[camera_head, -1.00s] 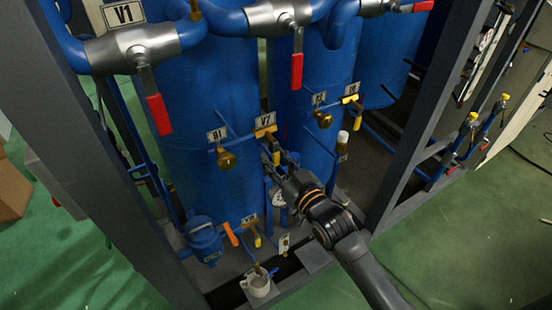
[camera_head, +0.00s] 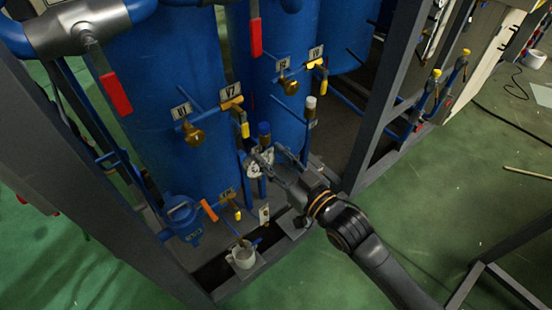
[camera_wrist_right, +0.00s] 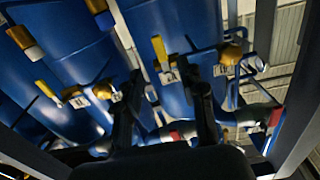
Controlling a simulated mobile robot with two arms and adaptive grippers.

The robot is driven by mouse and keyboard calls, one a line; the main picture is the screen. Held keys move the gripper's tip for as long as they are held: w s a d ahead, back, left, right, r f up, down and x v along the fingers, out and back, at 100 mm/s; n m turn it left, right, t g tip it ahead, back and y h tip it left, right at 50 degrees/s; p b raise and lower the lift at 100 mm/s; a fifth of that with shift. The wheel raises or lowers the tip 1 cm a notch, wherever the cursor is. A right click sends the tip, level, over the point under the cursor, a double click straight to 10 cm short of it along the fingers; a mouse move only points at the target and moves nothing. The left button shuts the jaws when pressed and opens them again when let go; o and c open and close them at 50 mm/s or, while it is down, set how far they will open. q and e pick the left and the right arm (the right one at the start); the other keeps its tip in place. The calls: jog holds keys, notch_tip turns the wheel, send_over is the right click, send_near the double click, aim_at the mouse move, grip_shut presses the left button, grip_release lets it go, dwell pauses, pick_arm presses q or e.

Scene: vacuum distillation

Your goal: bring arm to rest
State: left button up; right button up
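My right arm comes in from the lower right in the head view. Its gripper (camera_head: 268,160) is beside the lower part of the blue columns, below and right of the V7 valve's yellow handle (camera_head: 244,127), and apart from it. In the wrist view the two dark fingers of this gripper (camera_wrist_right: 168,85) stand well apart with nothing between them, so it is open and empty. The fingers partly cover a round white gauge (camera_head: 258,165) in the head view. My left gripper is not in view.
Blue columns (camera_head: 180,90) with pipes, red-handled valves (camera_head: 116,94) and small brass valves (camera_head: 193,134) stand inside a grey frame (camera_head: 392,100). Green floor (camera_head: 440,210) lies open to the right.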

jog(key=shift+s+d, duration=0.25)
jog(key=shift+s, duration=0.15)
jog(key=d+f+m+g+h, duration=0.1)
jog(key=d+f+h, duration=0.25)
jog(key=f, duration=0.75)
jog(key=d+f+m+g+h, duration=0.15)
jog(key=d+f, duration=0.25)
jog(key=f, duration=0.8)
jog(key=s+d+f+g+h, duration=0.2)
jog(key=s+d+f, duration=0.15)
jog(key=f, duration=0.45)
jog(key=s+d+f+g+h, duration=0.1)
jog(key=s+d+f, duration=0.25)
jog(key=f, duration=0.45)
jog(key=s+d+f+g+h, duration=0.1)
jog(key=s+d+f+g, duration=0.1)
jog(key=s+f, duration=0.4)
jog(key=s+d+f+m+g, duration=0.1)
jog(key=s+f, duration=0.6)
jog(key=s, duration=0.9)
jog(key=s+d+f+m+g+h, duration=0.1)
jog(key=s+d+f+g, duration=0.2)
jog(key=s, duration=0.8)
notch_tip(320, 180, down, 4)
jog(key=shift+s+d+r+g+h+b, duration=0.25)
jog(key=shift+s+g+h+b, duration=0.15)
jog(key=shift+g, duration=0.65)
